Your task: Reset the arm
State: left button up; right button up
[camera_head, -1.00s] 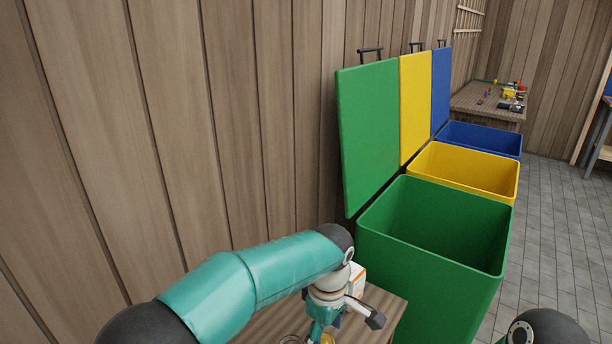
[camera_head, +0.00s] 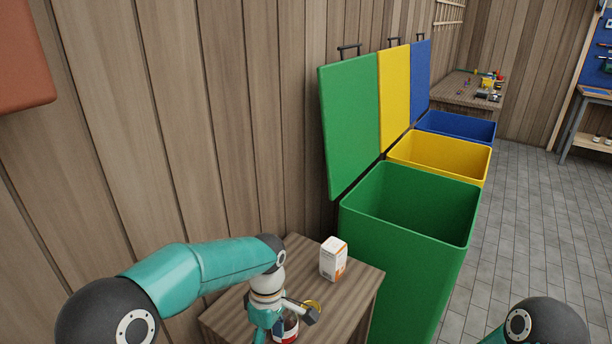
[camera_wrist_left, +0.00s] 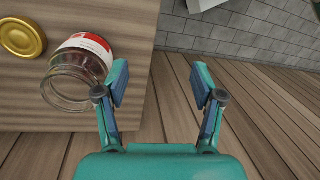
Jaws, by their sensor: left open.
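My left arm reaches in from the left over a small wooden table (camera_head: 350,300). My left gripper (camera_wrist_left: 160,84) is open in the left wrist view, with nothing between its fingers. A glass jar (camera_wrist_left: 75,80) with a red and white label lies just left of the fingers, its open mouth toward the camera. It also shows, partly hidden by my arm, in the head view (camera_head: 288,329). A gold lid (camera_wrist_left: 22,37) lies on the table beside the jar. Only a dark joint of my right arm shows at the bottom right; its gripper is out of view.
A white box (camera_head: 333,259) stands on the table. Open green (camera_head: 405,265), yellow (camera_head: 440,174) and blue (camera_head: 455,125) bins line up behind it, lids up against the wooden wall. Tiled floor (camera_head: 540,230) is clear at the right. A far table (camera_head: 455,93) holds small items.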

pick_arm(q)
jog(key=s+a+f+m+t+h+p, duration=0.1)
jog(key=s+f+m, duration=0.4)
jog(key=s, duration=0.5)
jog(key=s+a+f+m+t+h+p, duration=0.1)
jog(key=s+a+f+m+h+p, duration=0.2)
jog(key=s+f+m+p, duration=0.3)
jog(key=s+f, duration=0.2)
jog(key=s, duration=0.1)
jog(key=shift+s+a+t, duration=0.25)
jog(key=shift+s+t, duration=0.05)
jog(key=shift+s, duration=0.1)
